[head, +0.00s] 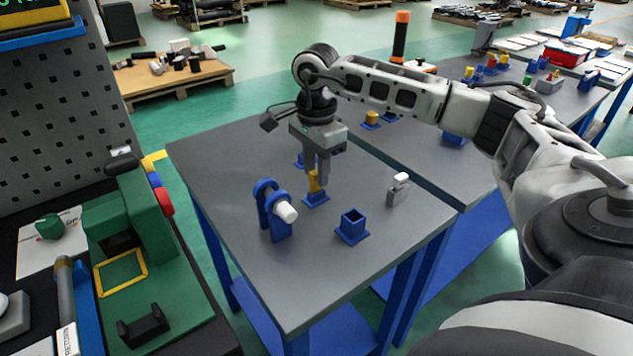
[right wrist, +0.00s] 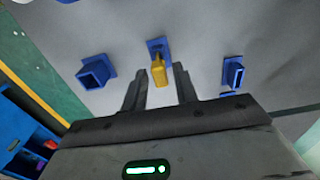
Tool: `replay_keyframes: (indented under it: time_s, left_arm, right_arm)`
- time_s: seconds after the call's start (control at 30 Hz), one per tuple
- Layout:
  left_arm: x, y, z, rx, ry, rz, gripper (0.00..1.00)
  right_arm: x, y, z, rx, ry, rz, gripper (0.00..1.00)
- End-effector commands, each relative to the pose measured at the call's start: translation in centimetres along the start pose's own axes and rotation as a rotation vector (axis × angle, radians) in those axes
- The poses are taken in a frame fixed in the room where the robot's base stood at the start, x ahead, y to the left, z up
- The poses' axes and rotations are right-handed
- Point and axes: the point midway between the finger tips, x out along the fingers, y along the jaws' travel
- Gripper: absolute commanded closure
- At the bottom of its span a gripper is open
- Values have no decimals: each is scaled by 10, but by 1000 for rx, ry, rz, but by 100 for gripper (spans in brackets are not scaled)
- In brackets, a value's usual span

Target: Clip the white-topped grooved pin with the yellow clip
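The white-topped pin (head: 287,211) lies on its side in a blue two-armed stand (head: 268,195), its white end facing the table's front. Its groove is too small to see. The yellow clip (head: 314,184) stands upright in a small blue holder (head: 316,199); it also shows in the right wrist view (right wrist: 158,70). My right gripper (head: 318,176) points down at the clip from above. In the right wrist view its fingers (right wrist: 159,84) are apart, with the clip in line with the gap and clear space on both sides. My left gripper is not in view.
A blue square socket (head: 352,226) stands right of the clip holder. A grey block with a white top (head: 398,190) is near the right edge. Another blue holder (right wrist: 233,73) is behind my gripper. The table's front (head: 305,290) is clear.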

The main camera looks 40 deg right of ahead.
Motion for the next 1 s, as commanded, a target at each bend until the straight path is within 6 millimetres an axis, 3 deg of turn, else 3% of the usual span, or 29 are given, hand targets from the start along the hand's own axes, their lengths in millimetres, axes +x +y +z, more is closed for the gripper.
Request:
replay_keyframes:
  time_s: [0.07, 0.13, 0.17, 0.43, 1.0]
  left_arm:
    - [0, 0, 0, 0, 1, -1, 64]
    - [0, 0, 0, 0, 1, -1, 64]
    - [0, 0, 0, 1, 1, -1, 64]
    - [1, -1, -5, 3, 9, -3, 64]
    - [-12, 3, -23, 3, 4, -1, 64]
  right_arm:
    - [0, 0, 0, 0, 0, 0, 76]
    - [0, 0, 0, 0, 0, 0, 96]
    - [0, 0, 0, 0, 0, 0, 100]
    - [-3, 0, 0, 0, 0, 0, 100]
    - [-32, 0, 0, -1, 0, 0, 100]
